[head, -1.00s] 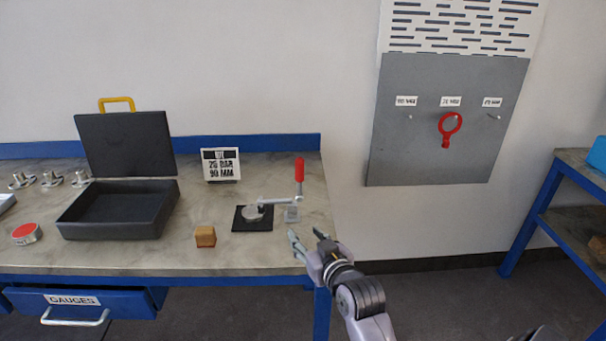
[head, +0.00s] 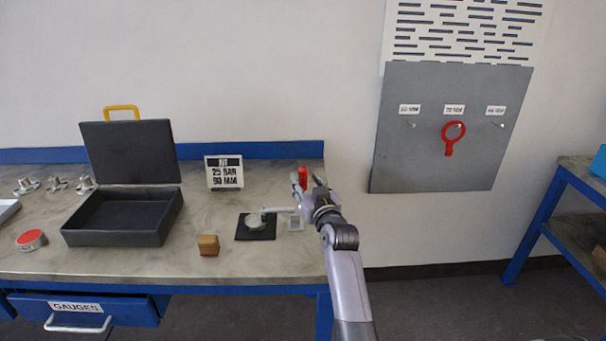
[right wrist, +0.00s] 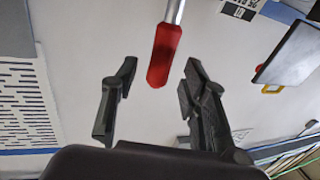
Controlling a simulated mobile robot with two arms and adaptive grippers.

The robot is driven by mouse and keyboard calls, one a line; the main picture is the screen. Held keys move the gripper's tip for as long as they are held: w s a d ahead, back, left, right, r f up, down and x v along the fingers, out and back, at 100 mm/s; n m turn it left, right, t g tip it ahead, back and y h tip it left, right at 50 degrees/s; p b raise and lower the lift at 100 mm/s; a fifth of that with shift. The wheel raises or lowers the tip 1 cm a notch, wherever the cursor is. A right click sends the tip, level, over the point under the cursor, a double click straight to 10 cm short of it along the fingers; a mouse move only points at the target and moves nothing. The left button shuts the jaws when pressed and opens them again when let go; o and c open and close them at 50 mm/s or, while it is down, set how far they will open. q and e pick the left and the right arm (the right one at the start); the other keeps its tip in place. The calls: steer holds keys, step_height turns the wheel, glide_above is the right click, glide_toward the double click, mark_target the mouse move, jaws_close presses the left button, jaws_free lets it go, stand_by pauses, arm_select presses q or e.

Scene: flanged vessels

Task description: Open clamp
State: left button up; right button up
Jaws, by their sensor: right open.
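The toggle clamp stands at the right end of the workbench, its red handle (head: 303,178) upright. Its metal arm (head: 280,210) reaches left over a round grey part on a black base plate (head: 256,233). My right gripper (head: 309,180) is at the height of the red handle, its fingers spread. No contact shows there. My left gripper is not in view.
A wooden block (head: 208,245) sits left of the clamp. Further left are an open black case (head: 122,220), a red-topped disc (head: 31,240) and several metal flanged parts (head: 57,185). A sign (head: 224,172) stands behind. A grey board (head: 440,150) with a red ring tool (head: 452,137) hangs at right.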

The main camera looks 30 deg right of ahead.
mark_target(305, 178)
steer(key=shift+x, duration=1.75)
steer(key=shift+s, duration=0.1)
steer(key=shift+c, duration=0.3)
jaws_close()
